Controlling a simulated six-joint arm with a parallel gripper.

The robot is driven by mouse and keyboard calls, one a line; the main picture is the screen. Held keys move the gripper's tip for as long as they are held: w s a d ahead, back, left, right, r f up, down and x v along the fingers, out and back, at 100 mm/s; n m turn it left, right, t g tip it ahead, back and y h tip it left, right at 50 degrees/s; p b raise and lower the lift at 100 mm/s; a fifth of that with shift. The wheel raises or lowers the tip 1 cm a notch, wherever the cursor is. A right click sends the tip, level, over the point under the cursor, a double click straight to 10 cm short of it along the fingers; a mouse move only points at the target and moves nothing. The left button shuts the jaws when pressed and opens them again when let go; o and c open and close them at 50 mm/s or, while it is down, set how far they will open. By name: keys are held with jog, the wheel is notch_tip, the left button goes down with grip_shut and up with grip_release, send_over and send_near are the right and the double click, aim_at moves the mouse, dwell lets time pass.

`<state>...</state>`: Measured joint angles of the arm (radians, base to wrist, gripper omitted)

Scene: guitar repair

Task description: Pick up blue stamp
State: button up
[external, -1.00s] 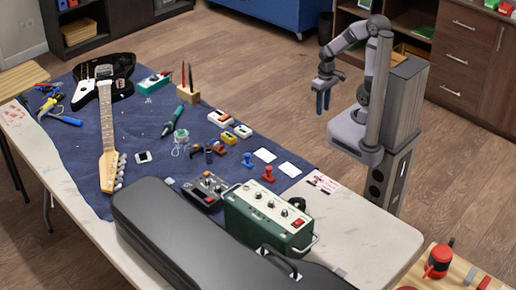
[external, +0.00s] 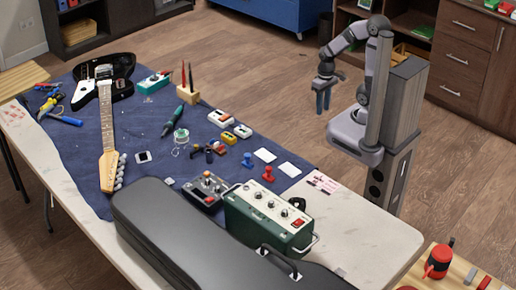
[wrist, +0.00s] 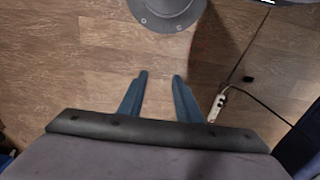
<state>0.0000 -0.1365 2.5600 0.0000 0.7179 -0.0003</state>
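The blue stamp (external: 248,160) stands on the blue cloth near the table's right side, beside a white card. A similar red stamp (external: 268,174) stands a little to its right and nearer the camera. My gripper (external: 323,102) hangs over the wooden floor beyond the table, well apart from the stamps, fingers pointing down. In the wrist view my gripper (wrist: 159,75) shows two blue fingers spread apart with only floor between them. The stamps are not in the wrist view.
The green amplifier (external: 268,218), a pedal box (external: 205,188) and a black case (external: 190,235) stand in front. A guitar (external: 107,130) lies at left. A power strip (wrist: 217,107) lies on the floor.

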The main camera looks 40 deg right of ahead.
dwell(0.3)
jog(key=shift+o, duration=1.4)
jog(key=w+a+r+n+p, duration=0.5)
jog(key=w+a+r+n, duration=0.25)
jog(key=a+n, duration=0.2)
jog(key=w+a+r+n+p, duration=0.15)
jog(key=a+n, duration=0.25)
jog(key=a, duration=0.5)
jog(key=w+a+r+n+p, duration=0.1)
jog(key=a+r+n+p, duration=0.15)
jog(key=a+n, duration=0.4)
notch_tip(320, 180, up, 3)
jog(key=n+p, duration=0.7)
jog(key=n, duration=0.8)
send_over(248, 154)
jog(key=shift+w, duration=0.1)
jog(key=shift+y, duration=0.3)
jog(key=shift+f+p, duration=1.3)
jog(key=shift+f, duration=2.4)
